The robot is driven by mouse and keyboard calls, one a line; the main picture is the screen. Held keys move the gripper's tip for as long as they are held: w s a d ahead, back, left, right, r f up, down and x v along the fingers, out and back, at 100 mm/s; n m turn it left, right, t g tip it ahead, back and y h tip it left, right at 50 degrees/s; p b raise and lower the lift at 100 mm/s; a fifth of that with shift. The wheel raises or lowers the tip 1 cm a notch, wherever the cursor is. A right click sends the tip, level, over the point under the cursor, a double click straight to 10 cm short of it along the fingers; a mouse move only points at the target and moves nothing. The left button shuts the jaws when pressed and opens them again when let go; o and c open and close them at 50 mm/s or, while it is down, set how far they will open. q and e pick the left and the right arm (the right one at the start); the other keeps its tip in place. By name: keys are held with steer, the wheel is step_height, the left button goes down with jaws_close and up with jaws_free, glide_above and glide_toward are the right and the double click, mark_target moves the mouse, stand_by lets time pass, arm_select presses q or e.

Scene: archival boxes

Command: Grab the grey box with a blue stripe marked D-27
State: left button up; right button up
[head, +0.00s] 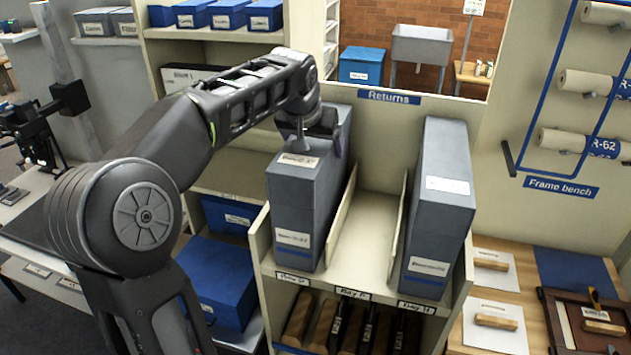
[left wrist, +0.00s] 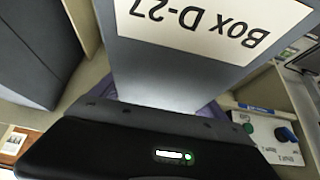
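A tall grey box (head: 305,205) stands upright in the left bay of the returns shelf, with one white label on its top and one low on its front. In the left wrist view the white label (left wrist: 215,22) reads "Box D-27" upside down, on the box's grey surface (left wrist: 160,80). My left gripper (head: 318,140) is over the top of this box. Purplish finger parts show close to both sides of it in the left wrist view; whether they press on it I cannot tell. My right gripper is not in view.
Another tall grey box (head: 440,205) stands in the right bay. The middle bay (head: 370,235) between thin dividers is empty. Blue boxes (head: 215,285) sit on the lower left shelves. A wooden bench (head: 560,265) with a frame is on the right.

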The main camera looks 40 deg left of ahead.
arm_select(q)
steer(key=c, duration=1.5)
steer(key=shift+w+r, duration=0.1)
steer(key=shift+r, duration=0.05)
steer(key=shift+c, duration=0.3)
steer(key=shift+r, duration=0.2)
